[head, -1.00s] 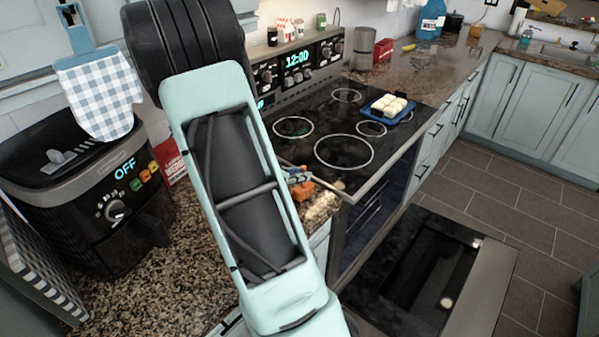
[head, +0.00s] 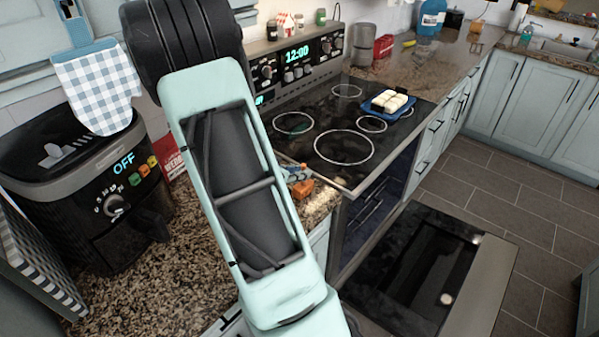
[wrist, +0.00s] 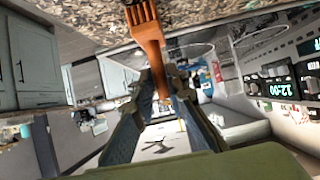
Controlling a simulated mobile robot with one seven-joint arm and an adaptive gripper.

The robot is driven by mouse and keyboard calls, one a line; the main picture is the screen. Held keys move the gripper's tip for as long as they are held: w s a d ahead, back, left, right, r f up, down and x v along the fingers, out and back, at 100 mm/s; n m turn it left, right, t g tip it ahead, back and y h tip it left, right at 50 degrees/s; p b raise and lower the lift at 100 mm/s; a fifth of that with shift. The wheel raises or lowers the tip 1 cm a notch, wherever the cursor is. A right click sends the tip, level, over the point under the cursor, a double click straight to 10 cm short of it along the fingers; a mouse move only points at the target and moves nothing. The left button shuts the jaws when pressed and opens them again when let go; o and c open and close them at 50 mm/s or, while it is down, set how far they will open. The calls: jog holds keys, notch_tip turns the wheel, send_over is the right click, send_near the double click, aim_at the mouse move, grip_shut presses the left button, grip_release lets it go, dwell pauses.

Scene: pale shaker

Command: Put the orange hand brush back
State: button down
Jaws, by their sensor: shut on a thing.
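The orange hand brush (wrist: 148,35) shows in the wrist view, running from the top edge down between the fingertips. My gripper (wrist: 160,88) is shut on it. In the head view the brush (head: 301,189) is a small orange patch at the counter's edge beside the stove, just right of my arm. Part of my gripper (head: 293,172) shows there as a bluish bit; my arm hides the rest. I cannot tell whether the brush touches the counter.
The granite counter (head: 190,270) has bare room left of my arm. A black air fryer (head: 75,215) stands at the left. The black cooktop (head: 335,178) lies to the right, with a blue tray (head: 372,113) of pale pieces on it. An oven door (head: 420,270) hangs open below.

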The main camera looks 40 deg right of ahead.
jog(key=shift+f, duration=0.15)
jog(key=c, duration=1.8)
grip_release()
jog(key=v, duration=1.2)
jog(key=shift+w, duration=0.1)
